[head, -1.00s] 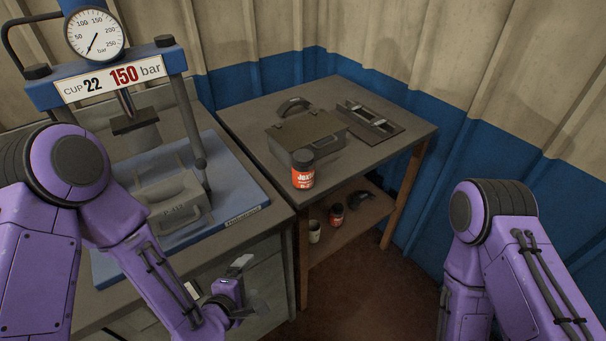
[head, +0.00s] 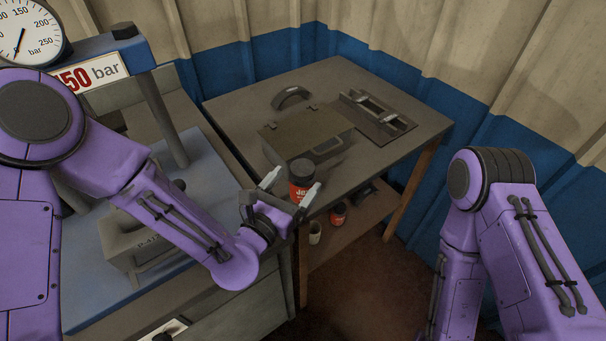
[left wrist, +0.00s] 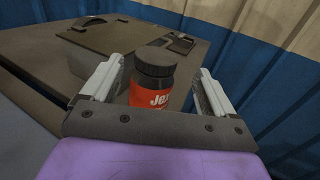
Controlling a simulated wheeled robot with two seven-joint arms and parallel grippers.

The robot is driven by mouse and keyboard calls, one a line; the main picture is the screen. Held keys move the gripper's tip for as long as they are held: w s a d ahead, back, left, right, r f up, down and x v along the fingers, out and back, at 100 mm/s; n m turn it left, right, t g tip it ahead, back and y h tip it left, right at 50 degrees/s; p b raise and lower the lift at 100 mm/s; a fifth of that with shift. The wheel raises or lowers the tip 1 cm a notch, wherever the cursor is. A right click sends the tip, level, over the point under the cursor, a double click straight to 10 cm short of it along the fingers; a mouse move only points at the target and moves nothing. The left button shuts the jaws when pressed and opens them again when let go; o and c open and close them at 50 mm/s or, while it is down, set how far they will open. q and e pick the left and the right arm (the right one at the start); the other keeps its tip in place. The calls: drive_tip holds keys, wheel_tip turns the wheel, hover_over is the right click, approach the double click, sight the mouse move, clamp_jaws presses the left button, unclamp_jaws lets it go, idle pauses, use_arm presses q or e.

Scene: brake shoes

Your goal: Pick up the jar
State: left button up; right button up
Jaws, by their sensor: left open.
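The jar (head: 302,173) is red with a dark lid and stands upright near the front corner of the far table. It also shows in the left wrist view (left wrist: 153,88), between and beyond the two fingers. My left gripper (head: 291,190) is open, with its fingers pointing at the jar from the near side. In the left wrist view my left gripper (left wrist: 157,88) has a finger on either side of the jar's outline, and I cannot tell how far the fingertips reach past it. The gripper hides the jar's lower part. My right gripper is out of view.
A closed metal box (head: 305,135) sits just behind the jar, with a brake shoe (head: 291,97) and a fixture (head: 375,115) farther back. A lower shelf (head: 350,222) holds another red jar (head: 338,214) and a cup (head: 315,232). The press stands at left.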

sight(307, 162)
use_arm(q)
drive_tip(key=shift+p+x, duration=0.3)
drive_tip(key=shift+x, duration=0.55)
drive_tip(key=p+x, duration=0.1)
drive_tip(key=x, duration=0.1)
drive_tip(key=p+x, duration=0.1)
drive_tip(key=x, duration=0.2)
drive_tip(key=shift+w+a+r, duration=0.1)
drive_tip(key=shift+w+a, duration=0.05)
drive_tip(key=shift+a, duration=0.1)
drive_tip(key=c, duration=0.8)
clamp_jaws()
